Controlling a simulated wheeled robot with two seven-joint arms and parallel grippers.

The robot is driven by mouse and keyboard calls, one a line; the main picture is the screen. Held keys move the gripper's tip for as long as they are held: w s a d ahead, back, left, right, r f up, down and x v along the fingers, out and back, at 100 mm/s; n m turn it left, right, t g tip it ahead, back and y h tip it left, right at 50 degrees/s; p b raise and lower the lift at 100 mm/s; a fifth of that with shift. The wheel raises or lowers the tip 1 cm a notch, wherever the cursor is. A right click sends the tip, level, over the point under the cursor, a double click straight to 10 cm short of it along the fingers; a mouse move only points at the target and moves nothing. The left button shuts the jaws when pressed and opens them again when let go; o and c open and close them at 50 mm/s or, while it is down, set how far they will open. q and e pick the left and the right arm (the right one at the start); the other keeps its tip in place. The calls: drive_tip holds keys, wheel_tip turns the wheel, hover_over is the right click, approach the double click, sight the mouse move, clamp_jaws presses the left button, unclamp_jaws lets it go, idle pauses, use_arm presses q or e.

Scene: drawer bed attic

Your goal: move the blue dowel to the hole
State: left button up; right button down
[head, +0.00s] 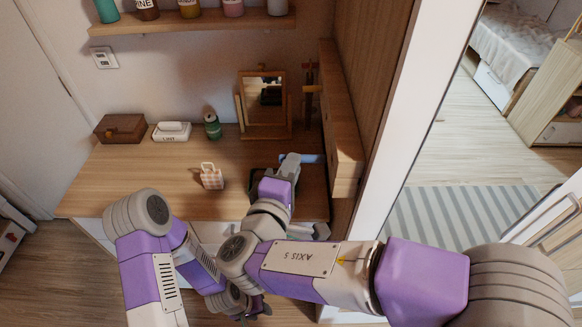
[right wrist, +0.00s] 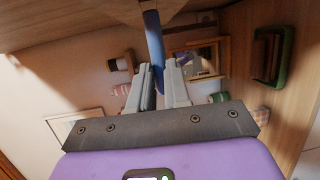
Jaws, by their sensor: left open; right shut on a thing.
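The blue dowel (head: 309,158) is in the jaws of my right gripper (head: 291,160), above the back right part of the desk. In the right wrist view the dowel (right wrist: 153,40) runs lengthwise between the two grey fingers (right wrist: 160,80), which are shut on it, and sticks out well past their tips. My left gripper (head: 252,311) is low at the bottom of the head view, in front of the desk, partly hidden by my arms; it is open and apart from the dowel. I cannot make out the hole in either view.
The wooden desk (head: 120,190) holds a brown box (head: 120,128), a white LINT box (head: 172,131), a green can (head: 212,126), a small checkered bag (head: 211,177) and a framed mirror (head: 264,105). A wooden side panel (head: 341,120) closes the right. The desk's left front is clear.

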drive_tip(key=shift+b, duration=0.7)
idle(0.5)
drive_tip(key=shift+d+b, duration=0.85)
drive_tip(key=shift+d, duration=1.9)
drive_tip(key=c, duration=1)
unclamp_jaws()
approach(322, 162)
